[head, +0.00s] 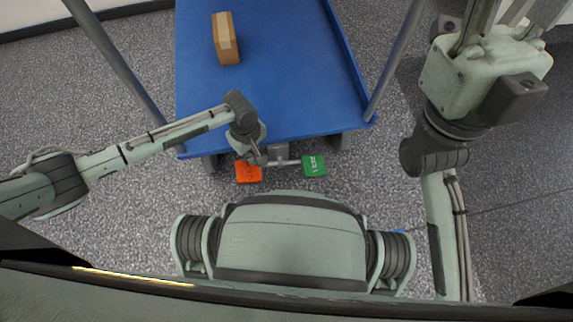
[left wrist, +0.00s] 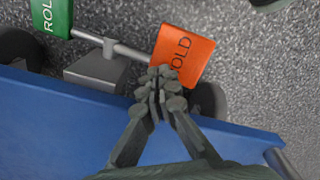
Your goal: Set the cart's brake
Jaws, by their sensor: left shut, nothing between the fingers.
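The blue cart (head: 290,85) stands in front of me. At its near end, an orange pedal (head: 248,173) and a green pedal (head: 314,166) are joined by a grey bar under the deck edge. In the left wrist view, the orange pedal (left wrist: 184,55) shows the letters "OLD", and the green pedal (left wrist: 52,16) shows "ROL". My left gripper (head: 256,161) is shut and empty, pointing down by the cart's near edge. Its fingertips (left wrist: 162,84) overlap the orange pedal's edge in the left wrist view; I cannot tell whether they touch. My right gripper is not in view.
A brown cardboard box (head: 225,40) stands on the deck. Grey posts rise at the cart's near corners, the right one (head: 395,60) between deck and my right arm. Dark wheels sit under the near edge. The speckled grey floor (head: 130,220) is open around it.

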